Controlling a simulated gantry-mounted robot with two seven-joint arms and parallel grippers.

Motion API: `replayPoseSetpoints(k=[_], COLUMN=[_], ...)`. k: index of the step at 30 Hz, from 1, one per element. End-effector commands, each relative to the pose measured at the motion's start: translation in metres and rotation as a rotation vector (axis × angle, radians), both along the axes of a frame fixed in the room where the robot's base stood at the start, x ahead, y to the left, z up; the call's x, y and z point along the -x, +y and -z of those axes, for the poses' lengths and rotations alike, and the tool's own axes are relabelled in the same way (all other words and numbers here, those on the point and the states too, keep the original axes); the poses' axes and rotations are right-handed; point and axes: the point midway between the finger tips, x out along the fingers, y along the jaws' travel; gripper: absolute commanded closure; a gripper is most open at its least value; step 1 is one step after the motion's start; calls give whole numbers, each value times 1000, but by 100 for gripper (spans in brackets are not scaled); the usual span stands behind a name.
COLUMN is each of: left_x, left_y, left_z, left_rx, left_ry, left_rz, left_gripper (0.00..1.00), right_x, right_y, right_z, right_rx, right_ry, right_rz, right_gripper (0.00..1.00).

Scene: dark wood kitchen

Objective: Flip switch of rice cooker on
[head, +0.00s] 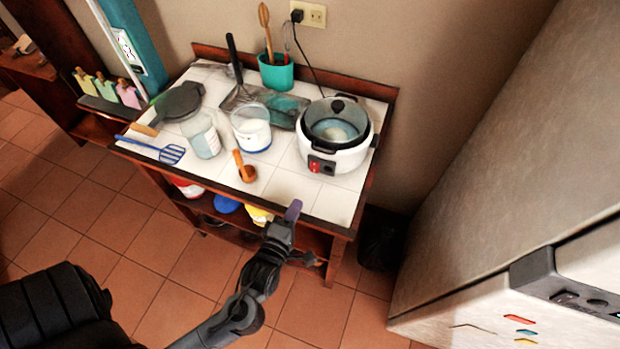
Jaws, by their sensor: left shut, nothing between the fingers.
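The white rice cooker (349,158) stands at the right end of the tiled counter, with a dark-rimmed glass lid on top. A red switch (314,167) shows on the dark panel at its lower front left. My left gripper (293,210) is shut and empty, with purplish fingertips. It is at the counter's front edge, in front of and below the cooker, apart from the switch. My right gripper is not in the head view.
A wooden scoop (244,168), a white tub (252,128), a jar (203,135) and a blue slotted spatula (170,153) are left of the cooker. A teal utensil holder (276,74) stands behind. Tiles before the cooker are clear. A fridge (510,170) stands right.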

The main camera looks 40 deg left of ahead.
Motion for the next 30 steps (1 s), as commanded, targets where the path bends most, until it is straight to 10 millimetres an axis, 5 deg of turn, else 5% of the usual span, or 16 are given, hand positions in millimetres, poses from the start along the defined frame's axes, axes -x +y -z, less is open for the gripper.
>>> replayPoseSetpoints(k=[15, 30], left_x=[-84, -103], left_y=[32, 40], left_z=[10, 14], left_rx=[-2, 1], left_ry=[-2, 0], left_rz=[1, 1], left_gripper=[100, 100], right_x=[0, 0], right_y=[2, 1], right_z=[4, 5], right_rx=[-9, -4], right_ry=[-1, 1], right_rz=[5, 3], right_gripper=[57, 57])
